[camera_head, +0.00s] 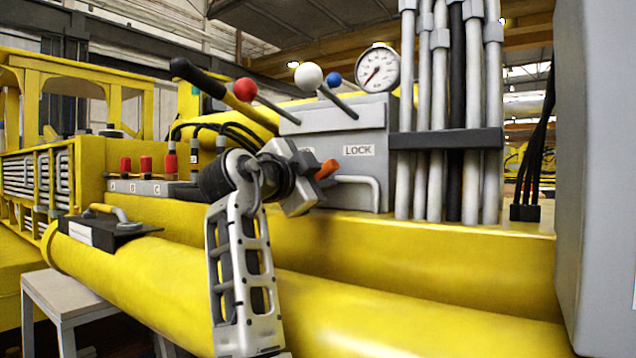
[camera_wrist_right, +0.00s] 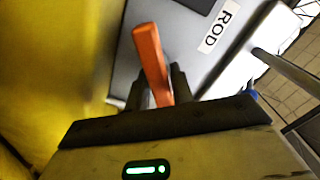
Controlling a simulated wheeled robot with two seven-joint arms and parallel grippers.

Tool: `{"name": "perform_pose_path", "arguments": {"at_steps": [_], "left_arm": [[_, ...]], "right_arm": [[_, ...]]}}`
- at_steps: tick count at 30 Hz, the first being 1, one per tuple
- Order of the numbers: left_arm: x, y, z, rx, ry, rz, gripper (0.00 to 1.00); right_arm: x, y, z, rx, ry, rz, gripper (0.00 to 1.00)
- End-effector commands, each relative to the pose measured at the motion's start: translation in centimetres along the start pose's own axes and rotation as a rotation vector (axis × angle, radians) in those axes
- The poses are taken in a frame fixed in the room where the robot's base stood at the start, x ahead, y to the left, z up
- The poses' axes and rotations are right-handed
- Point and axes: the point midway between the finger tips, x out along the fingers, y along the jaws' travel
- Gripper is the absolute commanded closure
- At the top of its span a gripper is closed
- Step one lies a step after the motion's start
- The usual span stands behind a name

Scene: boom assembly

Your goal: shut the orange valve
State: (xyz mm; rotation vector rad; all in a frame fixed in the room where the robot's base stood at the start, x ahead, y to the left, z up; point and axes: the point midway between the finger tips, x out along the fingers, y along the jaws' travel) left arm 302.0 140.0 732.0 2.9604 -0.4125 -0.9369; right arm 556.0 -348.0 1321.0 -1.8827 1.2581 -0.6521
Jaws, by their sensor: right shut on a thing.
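The orange valve (camera_head: 327,169) shows as a short orange lever on the front of the grey control box (camera_head: 372,120), below the LOCK label. In the right wrist view the orange lever (camera_wrist_right: 148,55) stands between the two dark fingers of my right gripper (camera_wrist_right: 160,82), which is shut on it. The lever's base is hidden there by the fingers. In the head view my right gripper (camera_head: 308,182) is at the lever, and my wrist covers part of the box. My left gripper is not in view.
Red-knob (camera_head: 246,90) and white-knob (camera_head: 308,76) levers rise by a pressure gauge (camera_head: 379,71). Vertical pipes (camera_head: 440,120) stand to the right. A grey handle (camera_head: 358,182) is close to the valve. Red couplings (camera_head: 146,164) and a black plate (camera_head: 110,229) are left.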

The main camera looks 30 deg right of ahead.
Motion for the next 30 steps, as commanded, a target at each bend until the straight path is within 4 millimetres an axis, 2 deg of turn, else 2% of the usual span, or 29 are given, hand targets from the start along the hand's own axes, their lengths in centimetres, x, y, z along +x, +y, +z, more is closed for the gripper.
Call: {"name": "perform_pose_path", "arguments": {"at_steps": [15,22,30], "left_arm": [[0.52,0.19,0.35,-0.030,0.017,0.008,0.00],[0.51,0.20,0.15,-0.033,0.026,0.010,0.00],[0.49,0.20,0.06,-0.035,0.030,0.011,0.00]], "right_arm": [[-0.02,0.54,0.17,0.445,0.000,0.001,1.00],[-0.01,0.63,0.23,0.563,0.000,0.002,1.00],[-0.01,0.65,0.25,0.623,0.000,0.002,1.00]]}}
